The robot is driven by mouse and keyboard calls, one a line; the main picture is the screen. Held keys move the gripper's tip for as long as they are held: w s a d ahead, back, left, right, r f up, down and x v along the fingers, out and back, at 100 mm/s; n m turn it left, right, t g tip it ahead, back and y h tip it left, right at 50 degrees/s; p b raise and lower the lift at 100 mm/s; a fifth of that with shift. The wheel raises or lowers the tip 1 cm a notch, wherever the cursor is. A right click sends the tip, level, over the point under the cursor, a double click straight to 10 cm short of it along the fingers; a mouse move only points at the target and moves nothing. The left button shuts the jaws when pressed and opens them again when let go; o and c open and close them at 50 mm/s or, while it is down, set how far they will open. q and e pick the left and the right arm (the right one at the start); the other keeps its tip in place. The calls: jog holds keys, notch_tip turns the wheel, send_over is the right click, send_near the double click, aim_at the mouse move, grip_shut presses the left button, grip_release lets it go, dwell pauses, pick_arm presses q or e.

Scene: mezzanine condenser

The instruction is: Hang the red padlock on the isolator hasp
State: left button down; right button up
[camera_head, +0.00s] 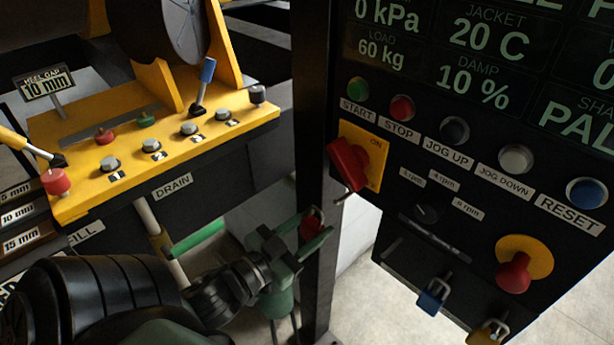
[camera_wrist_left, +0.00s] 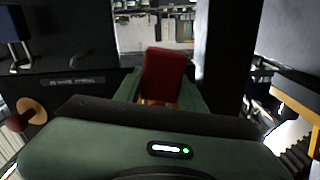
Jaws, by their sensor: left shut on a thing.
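My left gripper (camera_head: 306,246) is shut on the red padlock (camera_head: 309,227), beside the dark post and left of the panel. The padlock's shackle points up. In the left wrist view the red padlock (camera_wrist_left: 164,76) stands between the green fingers (camera_wrist_left: 160,100). The isolator is a red handle (camera_head: 345,163) on a yellow plate (camera_head: 375,152) marked ON. It sits above and right of the padlock, apart from it. A small metal piece (camera_head: 343,199) at the handle's lower end may be the hasp; its shape is unclear. My right gripper is not in view.
A dark post (camera_head: 318,110) stands just behind the padlock. On the black panel, a red emergency stop (camera_head: 514,272), a blue padlock (camera_head: 433,297) and a yellow padlock (camera_head: 488,333) sit low. A yellow console (camera_head: 80,165) with buttons and levers lies left.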

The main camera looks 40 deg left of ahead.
pick_arm(q)
jog(key=shift+w+a, duration=0.15)
jog(key=shift+w, duration=0.45)
jog(key=w+f, duration=0.1)
jog(key=w, duration=0.6)
jog(key=shift+d+f+b, duration=0.3)
jog(key=shift+d+b, duration=0.05)
jog(key=shift+b, duration=0.05)
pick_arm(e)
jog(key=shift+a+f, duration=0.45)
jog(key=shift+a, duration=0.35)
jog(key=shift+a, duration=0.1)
pick_arm(q)
jog(key=c, duration=0.8)
grip_release()
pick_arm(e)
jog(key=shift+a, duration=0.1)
pick_arm(q)
jog(key=shift+o, duration=0.2)
jog(key=shift+s+f, duration=0.1)
